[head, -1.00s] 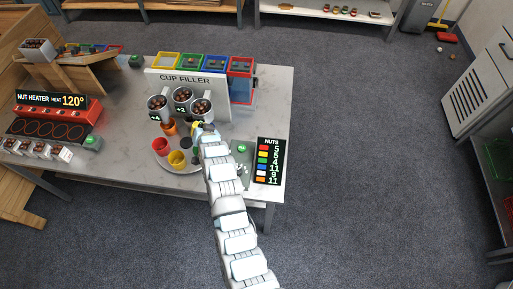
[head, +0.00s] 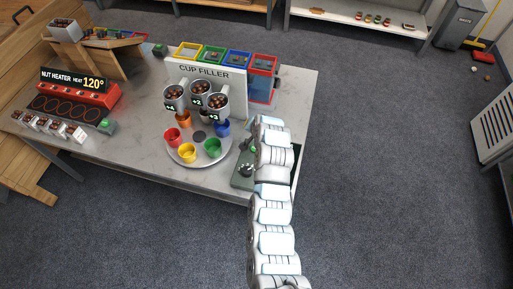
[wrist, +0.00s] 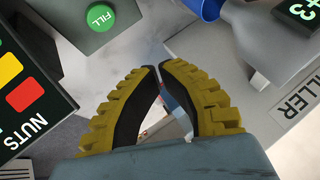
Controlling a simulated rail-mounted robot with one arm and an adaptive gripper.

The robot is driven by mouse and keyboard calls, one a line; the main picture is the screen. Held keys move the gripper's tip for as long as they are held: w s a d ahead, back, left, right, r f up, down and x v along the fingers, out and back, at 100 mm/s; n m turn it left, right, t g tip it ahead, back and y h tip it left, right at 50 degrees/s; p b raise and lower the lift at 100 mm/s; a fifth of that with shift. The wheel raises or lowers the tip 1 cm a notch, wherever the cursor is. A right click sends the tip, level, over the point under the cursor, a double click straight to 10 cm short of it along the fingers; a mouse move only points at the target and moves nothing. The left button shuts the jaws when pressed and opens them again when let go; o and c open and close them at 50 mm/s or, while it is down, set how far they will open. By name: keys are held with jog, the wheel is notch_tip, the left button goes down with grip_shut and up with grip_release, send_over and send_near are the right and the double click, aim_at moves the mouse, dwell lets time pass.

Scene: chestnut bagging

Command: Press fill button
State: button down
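The green fill button (wrist: 100,17), marked FILL, is at the top left of the wrist view, apart from my fingertips. In the head view the green button (head: 253,149) shows just left of my arm, on a grey-green panel (head: 243,182) at the table's front right. My gripper (wrist: 158,68) has yellow-and-black fingers with the tips together and nothing between them. In the head view my arm hides the gripper. The cup filler (head: 212,72) stands behind, with several nut-filled dispensers.
The black NUTS board (wrist: 27,100) is close on the left in the wrist view. A dispenser marked +3 (wrist: 297,15) is at the upper right. The nut heater (head: 75,92) stands at the table's left. Colored bins line the back.

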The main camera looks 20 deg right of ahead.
aim_at(253, 146)
jog(key=shift+f, duration=0.1)
jog(key=shift+f+b, duration=1.95)
jog(key=shift+f, duration=2.4)
jog(key=shift+f, duration=0.15)
jog(key=shift+f, duration=0.3)
jog(key=shift+f+b, duration=0.4)
jog(key=shift+r, duration=0.2)
jog(key=shift+r+p, duration=0.45)
jog(key=shift+r, duration=0.2)
jog(key=shift+r+p, duration=1.15)
jog(key=shift+r, duration=1.35)
